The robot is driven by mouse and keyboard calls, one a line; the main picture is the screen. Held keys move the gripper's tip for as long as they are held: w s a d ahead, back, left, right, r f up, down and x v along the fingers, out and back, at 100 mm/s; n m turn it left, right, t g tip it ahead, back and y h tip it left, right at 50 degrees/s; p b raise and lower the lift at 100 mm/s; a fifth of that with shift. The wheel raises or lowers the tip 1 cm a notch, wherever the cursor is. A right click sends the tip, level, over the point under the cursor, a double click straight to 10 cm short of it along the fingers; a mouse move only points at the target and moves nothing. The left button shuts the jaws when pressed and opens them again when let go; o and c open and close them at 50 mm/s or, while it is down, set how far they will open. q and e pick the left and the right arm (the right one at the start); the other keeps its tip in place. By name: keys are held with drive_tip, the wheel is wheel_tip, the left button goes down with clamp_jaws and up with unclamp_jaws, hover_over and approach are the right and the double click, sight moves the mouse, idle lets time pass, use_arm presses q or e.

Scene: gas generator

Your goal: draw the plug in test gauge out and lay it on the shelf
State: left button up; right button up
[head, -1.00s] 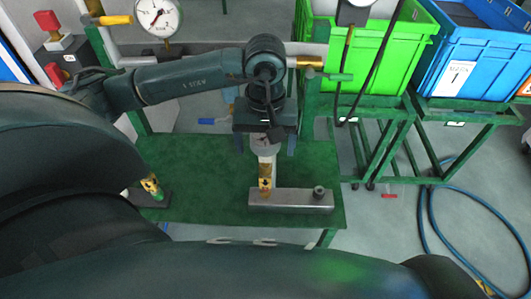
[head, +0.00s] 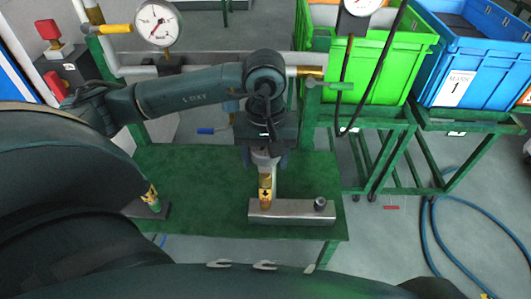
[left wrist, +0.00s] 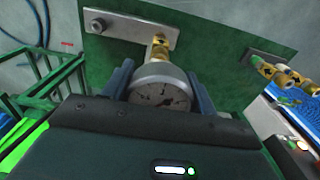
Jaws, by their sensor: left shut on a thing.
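The test gauge (left wrist: 160,92) is a round dial with a silver rim. In the left wrist view it sits between the two blue-grey fingers of my left gripper (left wrist: 160,88), which are shut on it. In the head view my left gripper (head: 265,155) points down over the gauge, whose dial is mostly hidden there. Below it a brass fitting (head: 265,186) stands upright and meets the grey steel block (head: 295,211). The block lies on the green shelf (head: 200,165). I cannot tell how deep the plug sits. My right gripper is not in view.
A brass fitting (head: 151,196) stands on a dark base at the shelf's left. A mounted gauge (head: 157,24) and pipework are behind. A green crate (head: 375,60) and a blue crate (head: 470,70) stand at right. The shelf's middle left is clear.

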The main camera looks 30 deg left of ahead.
use_arm(q)
drive_tip(key=c, duration=0.6)
drive_tip(key=shift+o, duration=0.2)
drive_tip(key=shift+r, duration=0.1)
drive_tip(key=shift+r, duration=0.1)
drive_tip(key=shift+r+p, duration=1.25)
drive_tip(key=shift+r, duration=1.05)
drive_tip(key=shift+r+p, duration=0.55)
drive_tip(key=shift+r, duration=1)
